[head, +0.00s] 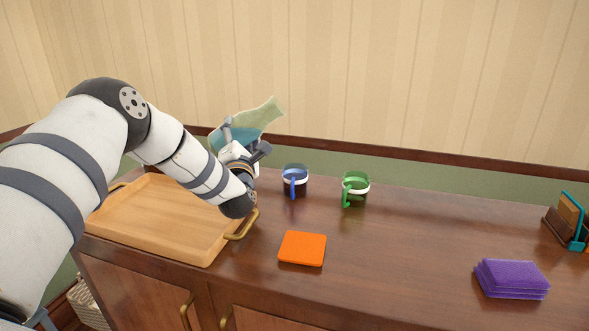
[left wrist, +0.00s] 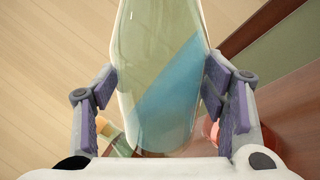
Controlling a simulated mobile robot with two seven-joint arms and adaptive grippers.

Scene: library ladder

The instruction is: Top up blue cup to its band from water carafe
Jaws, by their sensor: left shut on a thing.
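The water carafe (head: 257,119), clear glass with blue water, is held tilted, its mouth up and to the right. My left gripper (head: 243,152) is shut on it; the left wrist view shows the carafe (left wrist: 160,80) between the two fingers. The water lies slanted inside and no stream shows. The blue cup (head: 295,182) stands upright on the cabinet top, just right of the gripper, with a blue handle and a white band near its rim. Its water level cannot be made out. The carafe's mouth is above and left of the cup. My right gripper is not in view.
A green cup (head: 355,187) with a white band stands right of the blue cup. A wooden tray (head: 160,220) lies below my left arm. An orange square (head: 302,248), a purple stack (head: 512,278) and a holder (head: 570,222) sit on the cabinet top (head: 410,250).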

